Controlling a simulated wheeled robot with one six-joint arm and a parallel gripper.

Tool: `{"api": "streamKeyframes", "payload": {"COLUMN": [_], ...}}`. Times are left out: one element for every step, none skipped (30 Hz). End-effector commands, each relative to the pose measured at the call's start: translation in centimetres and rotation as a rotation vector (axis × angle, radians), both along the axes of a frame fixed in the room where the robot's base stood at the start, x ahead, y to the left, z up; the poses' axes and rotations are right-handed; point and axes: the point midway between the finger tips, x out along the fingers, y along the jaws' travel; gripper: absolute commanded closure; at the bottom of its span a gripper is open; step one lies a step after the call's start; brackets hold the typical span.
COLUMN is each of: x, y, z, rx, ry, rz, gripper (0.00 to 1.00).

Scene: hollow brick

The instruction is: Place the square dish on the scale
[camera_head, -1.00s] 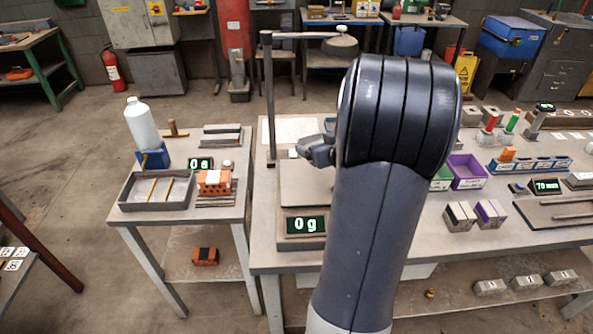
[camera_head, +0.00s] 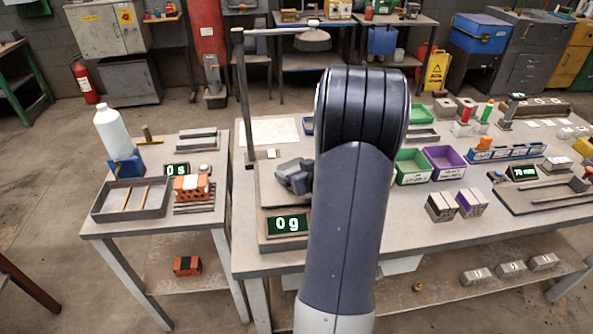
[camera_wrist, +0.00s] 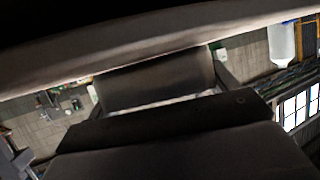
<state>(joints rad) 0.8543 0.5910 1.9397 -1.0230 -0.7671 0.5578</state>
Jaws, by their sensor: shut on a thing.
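The scale (camera_head: 265,196) stands at the left end of the main table, with a flat plate and a lit display (camera_head: 287,224) reading 0 g. My gripper (camera_head: 291,178) is over the scale plate, at its right side, with my arm hiding part of it. In the wrist view a dark flat-sided piece (camera_wrist: 155,82) lies between the fingers, under a broad pale band across the top. I take this piece to be the square dish, shut in my gripper. Its full outline is hidden, and the head view does not show it clearly.
Green (camera_head: 412,168) and purple (camera_head: 445,163) bins stand to the right of my arm.

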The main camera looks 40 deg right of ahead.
Motion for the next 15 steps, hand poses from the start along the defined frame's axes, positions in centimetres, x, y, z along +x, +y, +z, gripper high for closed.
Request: {"api": "streamKeyframes", "payload": {"x": [0.0,0.0,0.0,0.0,0.0,0.0,0.0,-0.1,-0.1,-0.1,-0.1,-0.1,-0.2,-0.2,-0.2], "y": [0.0,0.0,0.0,0.0,0.0,0.0,0.0,0.0,0.1,0.1,0.1,0.1,0.2,0.2,0.2], "z": [-0.3,-0.4,-0.6,-0.7,-0.8,-1.0,-1.1,-1.3,-1.5,-1.6,-1.6,-1.7,-1.7,-1.8,-1.8], "rx": [0.0,0.0,0.0,0.0,0.0,0.002,0.002,0.002,0.002,0.003,0.004,0.004,0.004,0.004,0.005], "ry": [0.0,0.0,0.001,0.001,0.002,0.003,0.003,0.004,0.006,0.007,0.007,0.009,0.01,0.011,0.012], "rz": [0.0,0.0,0.0,0.0,0.0,0.001,0.001,0.001,0.001,0.001,0.001,0.001,0.001,0.001,0.002], "gripper": [0.41,0.41,0.41,0.41,0.41,0.41,0.41,0.41,0.41,0.41,0.41,0.41,0.41,0.16,0.13]}}
